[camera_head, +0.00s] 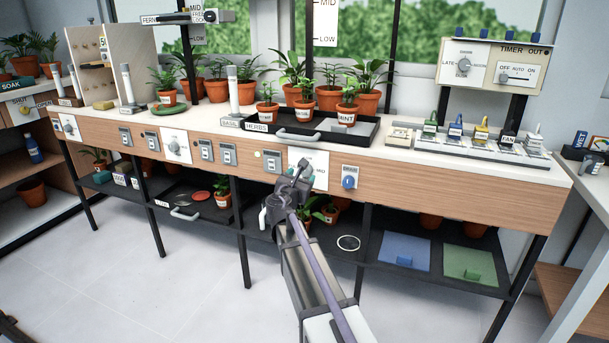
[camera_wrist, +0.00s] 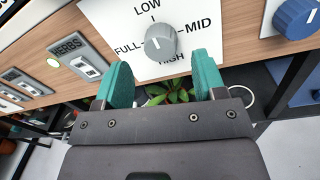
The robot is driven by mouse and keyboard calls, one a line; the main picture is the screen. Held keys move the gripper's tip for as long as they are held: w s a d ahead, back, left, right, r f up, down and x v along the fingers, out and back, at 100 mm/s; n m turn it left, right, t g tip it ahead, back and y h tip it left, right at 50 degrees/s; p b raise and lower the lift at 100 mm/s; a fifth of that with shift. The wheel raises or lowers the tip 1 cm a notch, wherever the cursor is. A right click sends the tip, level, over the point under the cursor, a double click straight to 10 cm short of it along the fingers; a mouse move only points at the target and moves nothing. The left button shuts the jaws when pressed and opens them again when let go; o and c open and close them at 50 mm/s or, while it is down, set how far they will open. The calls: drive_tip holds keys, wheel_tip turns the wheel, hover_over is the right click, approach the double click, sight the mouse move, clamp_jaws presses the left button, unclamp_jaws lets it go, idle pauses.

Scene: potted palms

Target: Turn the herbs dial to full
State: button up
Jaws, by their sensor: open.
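In the wrist view a grey round dial knob (camera_wrist: 160,42) sits on a white panel (camera_wrist: 110,20) marked LOW at top, MID right, HIGH below and FULL left. A pale line shows on its face, but I cannot tell its exact setting. A HERBS label (camera_wrist: 68,46) is on the switch plate to the panel's left. My gripper (camera_wrist: 163,66) is open and empty. Its teal fingers are on either side below the knob, apart from it. In the head view my gripper (camera_head: 300,177) is in front of the panel (camera_head: 318,160) and hides the knob.
A blue knob (camera_head: 348,182) is right of the panel. The HERBS switch (camera_head: 271,161) and its small green light (camera_head: 257,154) are left of it. A black tray of potted plants (camera_head: 312,143) stands on the bench above. A shelf with pots and blue (camera_head: 403,252) and green flaps (camera_head: 469,264) lies below.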

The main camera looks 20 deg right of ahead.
sight(305, 172)
drive_tip(key=x, duration=0.3)
drive_tip(key=shift+w+d, duration=0.15)
drive_tip(key=shift+c, duration=0.3)
drive_tip(key=c, duration=0.9)
drive_tip(key=shift+o, duration=0.2)
